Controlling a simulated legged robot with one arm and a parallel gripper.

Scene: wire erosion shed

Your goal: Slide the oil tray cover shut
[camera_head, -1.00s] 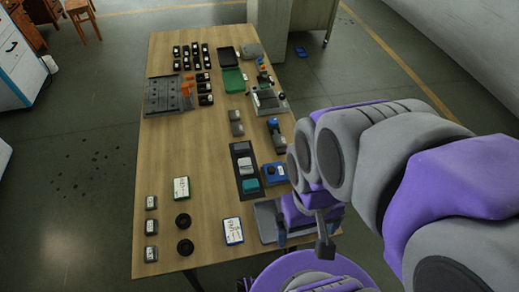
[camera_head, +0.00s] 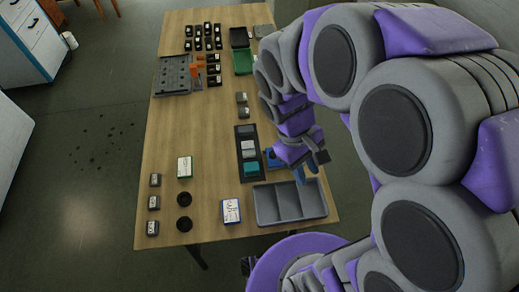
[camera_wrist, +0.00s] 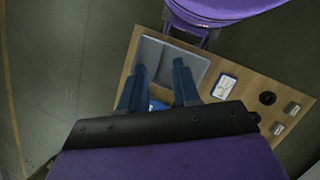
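A grey tray with compartments (camera_head: 262,207) lies at the table's front right corner, open at the top. It also shows in the wrist view (camera_wrist: 195,72). I cannot make out a separate cover on it, nor tell for certain that it is the oil tray. My gripper (camera_head: 308,173) is above the tray's back edge, pointing down, with blue fingers apart and nothing visible between them. In the wrist view my gripper (camera_wrist: 160,78) has its fingers spread over the tray's near part; the tips seem not to touch it.
A dark narrow tray (camera_head: 239,134) holding grey and teal blocks lies behind. A blue device (camera_head: 270,157) is partly hidden by my arm. A blue-framed label card (camera_head: 231,211) lies left of the grey tray. Black rings (camera_head: 184,198) and small grey blocks stand further left. Bare table lies between.

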